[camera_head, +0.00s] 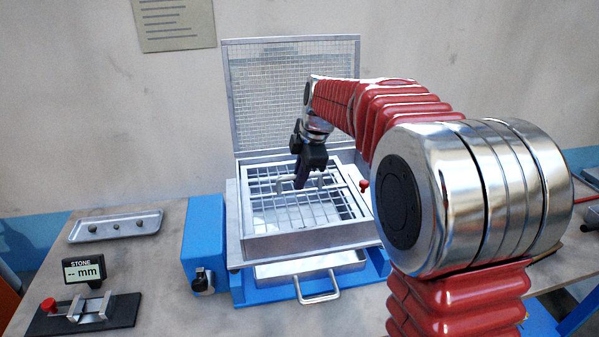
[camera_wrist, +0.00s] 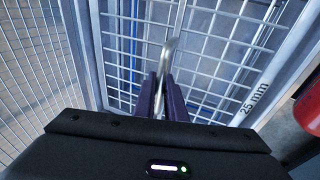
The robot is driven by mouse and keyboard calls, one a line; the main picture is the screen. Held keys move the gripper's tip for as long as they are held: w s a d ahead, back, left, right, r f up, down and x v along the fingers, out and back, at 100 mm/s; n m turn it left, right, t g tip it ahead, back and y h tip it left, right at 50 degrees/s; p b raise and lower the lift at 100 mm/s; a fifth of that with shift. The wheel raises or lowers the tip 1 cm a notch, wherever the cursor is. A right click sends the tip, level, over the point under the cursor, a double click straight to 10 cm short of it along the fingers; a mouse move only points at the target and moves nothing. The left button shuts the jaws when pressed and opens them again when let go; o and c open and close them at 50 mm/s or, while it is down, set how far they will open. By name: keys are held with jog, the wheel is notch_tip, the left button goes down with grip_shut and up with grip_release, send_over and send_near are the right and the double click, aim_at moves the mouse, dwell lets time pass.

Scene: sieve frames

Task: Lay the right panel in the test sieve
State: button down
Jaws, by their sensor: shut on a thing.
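The test sieve (camera_head: 312,244) is a square metal box on a blue base, with its mesh lid (camera_head: 290,95) raised behind it. A wire-grid panel (camera_head: 268,187) is inside or just over the opening of the box. In the wrist view the panel's mesh (camera_wrist: 222,48) has a frame edge marked "25 mm" (camera_wrist: 255,98). My gripper (camera_head: 301,185) is over the middle of the panel. In the wrist view my gripper (camera_wrist: 162,98) is shut on the panel's curved metal handle (camera_wrist: 169,52). I cannot tell whether the panel rests on the box.
A drawer with a handle (camera_head: 318,290) sticks out below the sieve. A blue housing (camera_head: 204,240) stands at its left. A red knob (camera_head: 363,185) is at the sieve's right.

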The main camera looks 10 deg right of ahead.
jog(key=shift+f, duration=1.95)
jog(key=c, duration=1.7)
grip_release()
jog(key=shift+c, duration=0.2)
jog(key=shift+f, duration=0.1)
jog(key=v, duration=1.3)
jog(key=shift+r, duration=0.4)
